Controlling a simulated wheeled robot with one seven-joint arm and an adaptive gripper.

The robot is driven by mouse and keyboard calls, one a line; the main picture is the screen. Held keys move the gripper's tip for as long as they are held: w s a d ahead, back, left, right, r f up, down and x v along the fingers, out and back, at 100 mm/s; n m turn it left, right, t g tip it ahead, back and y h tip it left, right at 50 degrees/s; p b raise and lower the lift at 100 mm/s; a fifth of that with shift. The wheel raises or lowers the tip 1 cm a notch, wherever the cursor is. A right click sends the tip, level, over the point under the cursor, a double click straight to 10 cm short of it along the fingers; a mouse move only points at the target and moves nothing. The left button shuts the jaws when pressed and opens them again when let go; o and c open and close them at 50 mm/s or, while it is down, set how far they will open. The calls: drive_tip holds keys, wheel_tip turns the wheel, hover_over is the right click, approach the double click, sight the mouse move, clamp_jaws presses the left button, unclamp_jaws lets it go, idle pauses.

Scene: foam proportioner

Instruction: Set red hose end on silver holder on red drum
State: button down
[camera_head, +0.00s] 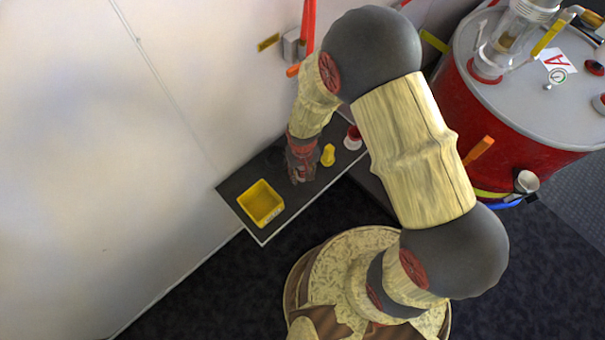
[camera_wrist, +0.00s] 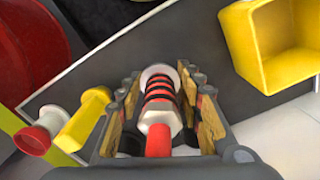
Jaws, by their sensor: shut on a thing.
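The red hose end (camera_wrist: 160,97), a red-and-black banded piece with a pale hex collar and a pale round flange, is between the jaws in the wrist view. My gripper (camera_wrist: 163,105) is shut on it, with a finger on each side. In the head view my gripper (camera_head: 300,168) is over the dark shelf, and the held piece is hard to make out there. The red drum (camera_head: 520,130) with a grey lid stands at the right, well away from my gripper. A silver cup-like holder (camera_head: 527,182) is on its near side.
The dark shelf (camera_head: 235,200) along the wall bears a yellow bin (camera_head: 260,203), a yellow fitting (camera_head: 328,155) and a red-and-white fitting (camera_head: 352,138). An orange handle (camera_head: 479,150) sticks out from the drum. Clear cylinder and valves stand on its lid.

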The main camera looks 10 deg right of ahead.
drive_tip(key=s+d+r+p, duration=0.2)
drive_tip(key=s+r+p, duration=0.1)
drive_tip(key=s+r, duration=0.3)
drive_tip(key=s+d+r+p, duration=0.2)
drive_tip(key=s+r, duration=0.2)
drive_tip(key=s, duration=0.4)
drive_tip(key=w+a+r+n, duration=0.15)
drive_tip(key=w+r, duration=0.25)
drive_tip(key=w, duration=0.5)
drive_tip(key=w+d+r+m, duration=0.1)
drive_tip(key=w+d, duration=0.3)
drive_tip(key=w, duration=0.4)
drive_tip(key=w+d+r+m, duration=0.2)
drive_tip(key=w+d, duration=0.3)
drive_tip(key=w, duration=0.4)
drive_tip(key=shift+w+d, duration=0.25)
drive_tip(key=shift+d, duration=0.05)
drive_tip(key=shift+a+r, duration=0.1)
